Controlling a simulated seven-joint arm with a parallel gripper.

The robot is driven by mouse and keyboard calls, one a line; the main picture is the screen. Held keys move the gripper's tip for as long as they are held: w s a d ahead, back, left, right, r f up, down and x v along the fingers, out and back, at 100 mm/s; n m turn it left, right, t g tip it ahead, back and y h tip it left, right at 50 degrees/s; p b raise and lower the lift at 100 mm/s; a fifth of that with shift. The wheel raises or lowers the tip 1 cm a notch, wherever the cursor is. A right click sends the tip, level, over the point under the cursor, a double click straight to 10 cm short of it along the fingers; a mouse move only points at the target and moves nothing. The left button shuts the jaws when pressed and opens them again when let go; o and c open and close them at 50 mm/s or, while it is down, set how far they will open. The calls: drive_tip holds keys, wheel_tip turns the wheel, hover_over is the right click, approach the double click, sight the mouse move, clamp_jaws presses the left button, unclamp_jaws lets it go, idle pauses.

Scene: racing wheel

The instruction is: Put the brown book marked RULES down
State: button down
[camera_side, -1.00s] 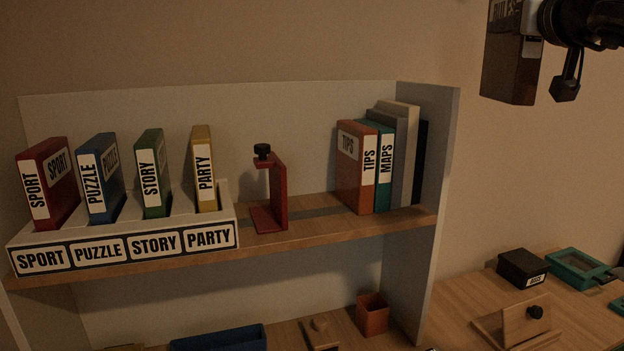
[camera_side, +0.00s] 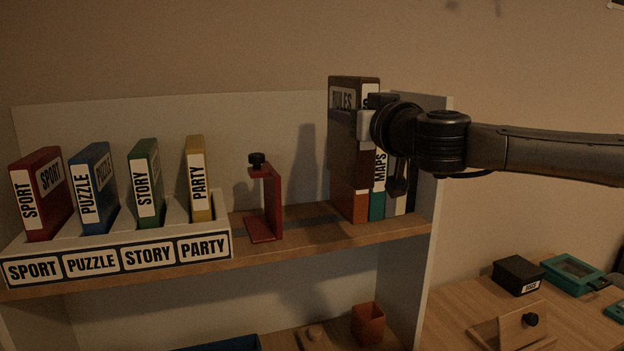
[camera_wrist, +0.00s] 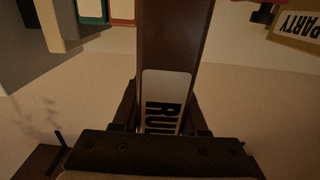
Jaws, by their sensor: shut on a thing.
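The brown book marked RULES (camera_side: 350,135) is upright in my gripper (camera_side: 372,122), in front of the orange and teal books at the right of the shelf in the side view. My gripper is shut on its spine side. In the wrist view the book (camera_wrist: 175,40) runs up from between the fingers (camera_wrist: 160,125), its RULES label partly covered. The orange TIPS book (camera_side: 355,203) and teal MAPS book (camera_side: 378,190) are partly hidden behind it. I cannot tell whether the brown book touches them.
A red bookend (camera_side: 272,205) with a black knob stands left of the books, with bare shelf (camera_side: 310,222) between. A white rack (camera_side: 120,250) holds SPORT, PUZZLE, STORY and PARTY books. A side panel (camera_side: 425,200) closes the shelf's right end.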

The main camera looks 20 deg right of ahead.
sight(328, 120)
drive_tip(key=w, duration=0.1)
drive_tip(key=w+a+f, duration=0.1)
drive_tip(key=w, duration=0.2)
drive_tip(key=shift+a+f, duration=0.2)
drive_tip(key=shift+f, duration=0.2)
drive_tip(key=w+a+f, duration=0.2)
drive_tip(key=w+f, duration=0.2)
drive_tip(key=f, duration=0.4)
drive_tip(key=shift+w+f, duration=0.3)
drive_tip(key=shift+f, duration=0.1)
drive_tip(key=shift+f, duration=0.15)
drive_tip(key=shift+c, duration=2.2)
unclamp_jaws()
drive_tip(key=shift+f, duration=0.15)
